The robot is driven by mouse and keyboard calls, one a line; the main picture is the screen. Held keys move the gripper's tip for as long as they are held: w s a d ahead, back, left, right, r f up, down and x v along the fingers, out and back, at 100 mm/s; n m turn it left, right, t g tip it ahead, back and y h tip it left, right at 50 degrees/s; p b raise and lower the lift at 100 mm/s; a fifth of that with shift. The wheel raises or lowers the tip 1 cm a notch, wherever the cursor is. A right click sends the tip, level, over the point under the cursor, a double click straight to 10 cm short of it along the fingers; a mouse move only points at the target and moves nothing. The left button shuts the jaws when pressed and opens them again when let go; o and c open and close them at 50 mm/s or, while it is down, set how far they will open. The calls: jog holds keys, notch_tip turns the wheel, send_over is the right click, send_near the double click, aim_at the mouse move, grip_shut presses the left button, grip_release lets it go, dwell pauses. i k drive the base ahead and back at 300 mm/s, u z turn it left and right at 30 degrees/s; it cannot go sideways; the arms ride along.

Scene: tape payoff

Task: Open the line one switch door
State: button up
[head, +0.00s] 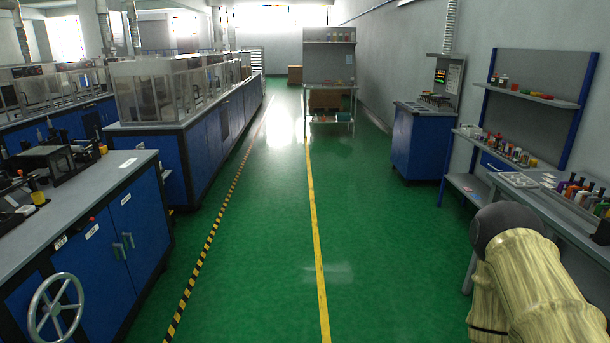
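Blue cabinet doors stand at the near left, under a grey worktop. One door (88,262) and another door (143,222) stand side by side, both closed, with grey handles (124,245) near their shared edge. Small white labels (92,231) sit on their upper parts, too small to read. I cannot tell which door is the line one switch door. My arm, in a pale yellow cover, shows at the lower right, far across the aisle from these doors. My gripper is not in view.
A grey handwheel (55,308) sticks out at the lower left. A long enclosed machine line (178,95) runs along the left. A workbench (588,232) with bottles and tools is close on the right. A wheeled shelf rack (330,85) stands ahead. The green aisle floor (255,250) is clear.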

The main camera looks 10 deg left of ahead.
aim_at(139, 211)
jog(key=u, duration=0.2)
jog(key=i, duration=1.65)
jog(key=u, duration=1.2)
jog(key=i, duration=1.9)
jog(key=u, duration=0.8)
